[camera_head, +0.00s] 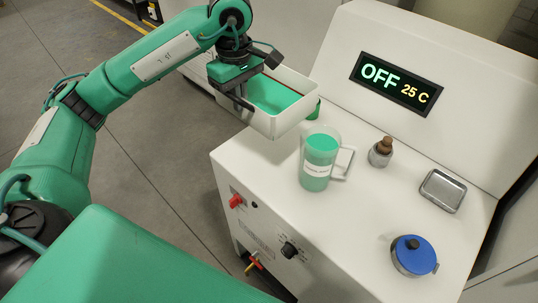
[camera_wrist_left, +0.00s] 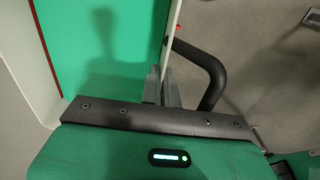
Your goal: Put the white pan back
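The white pan (camera_head: 272,124) is a rectangular tub with green liquid in it. It is at the far left end of the white machine top, partly beyond the machine's left edge; I cannot tell if it touches the top. My left gripper (camera_head: 236,98) is at the pan's left side, shut on its wall. In the left wrist view the fingers (camera_wrist_left: 165,88) pinch the pan's thin wall (camera_wrist_left: 172,35), beside a dark curved handle (camera_wrist_left: 212,72). Green liquid (camera_wrist_left: 100,45) fills the left of that view. My right gripper is not in view.
The white machine top (camera_head: 350,235) holds a clear jug with green liquid (camera_head: 318,160), a small bottle with a brown stopper (camera_head: 381,150), a metal tray (camera_head: 442,190) and a blue-lidded container (camera_head: 413,255). A display (camera_head: 397,83) reads OFF 25 C. Grey floor (camera_head: 150,150) lies left.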

